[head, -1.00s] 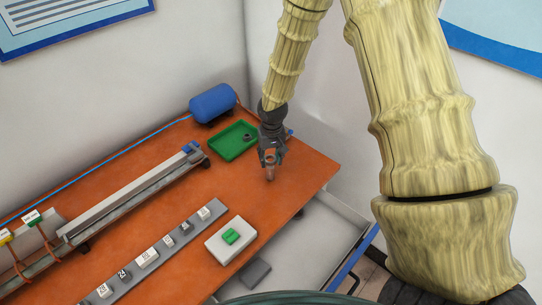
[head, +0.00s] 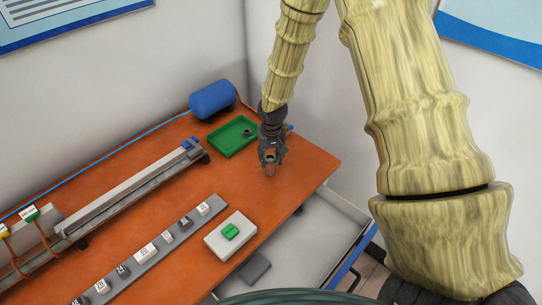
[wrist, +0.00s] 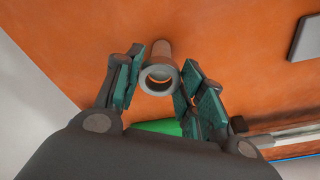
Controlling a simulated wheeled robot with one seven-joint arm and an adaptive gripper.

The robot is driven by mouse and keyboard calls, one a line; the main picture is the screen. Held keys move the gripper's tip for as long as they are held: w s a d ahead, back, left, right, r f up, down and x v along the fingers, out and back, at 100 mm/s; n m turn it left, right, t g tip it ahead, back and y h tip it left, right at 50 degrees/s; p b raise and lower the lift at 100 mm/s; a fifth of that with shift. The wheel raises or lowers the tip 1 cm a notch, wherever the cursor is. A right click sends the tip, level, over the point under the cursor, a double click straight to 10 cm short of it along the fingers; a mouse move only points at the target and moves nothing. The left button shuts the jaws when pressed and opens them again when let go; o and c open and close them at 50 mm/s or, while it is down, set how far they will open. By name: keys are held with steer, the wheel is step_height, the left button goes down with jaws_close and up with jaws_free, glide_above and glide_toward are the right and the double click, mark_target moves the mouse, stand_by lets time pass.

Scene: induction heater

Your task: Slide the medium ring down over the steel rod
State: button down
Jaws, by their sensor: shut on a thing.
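The medium ring (wrist: 160,92), a grey metal ring, is between the two fingers of my gripper (head: 270,153), which is shut on it. A short upright cylinder, which looks like the steel rod (head: 269,170), stands below my fingertips near the table's right part. In the wrist view the rod (wrist: 160,49) shows behind the ring and roughly in line with it, tinted orange. The ring's opening faces the wrist camera. I cannot tell whether the rod's top is inside the ring or just below it.
A green tray (head: 222,145) with a small dark ring (head: 247,133) lies behind my gripper on the orange table (head: 300,180). A blue cylinder (head: 212,98) stands at the back. A grey block with a green piece (head: 230,231), a labelled strip and a long rail lie left.

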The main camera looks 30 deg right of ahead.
steer(key=shift+s+f, duration=0.2)
steer(key=shift+f, duration=0.1)
steer(key=c, duration=1.1)
jaws_free()
steer(key=o, duration=0.3)
steer(key=shift+w+f, duration=0.1)
steer(key=shift+w, duration=0.15)
steer(key=shift+s+r, duration=0.1)
steer(key=shift+r, duration=0.15)
steer(key=shift+s+a+r, duration=0.1)
steer(key=shift+s+r, duration=0.1)
steer(key=shift+r, duration=1.75)
steer(key=shift+s+d+r, duration=0.1)
steer(key=shift+s+r, duration=0.15)
steer(key=shift+r, duration=1.7)
steer(key=shift+s+a+r, duration=0.1)
steer(key=shift+s+r, duration=0.1)
steer(key=shift+r, duration=1.75)
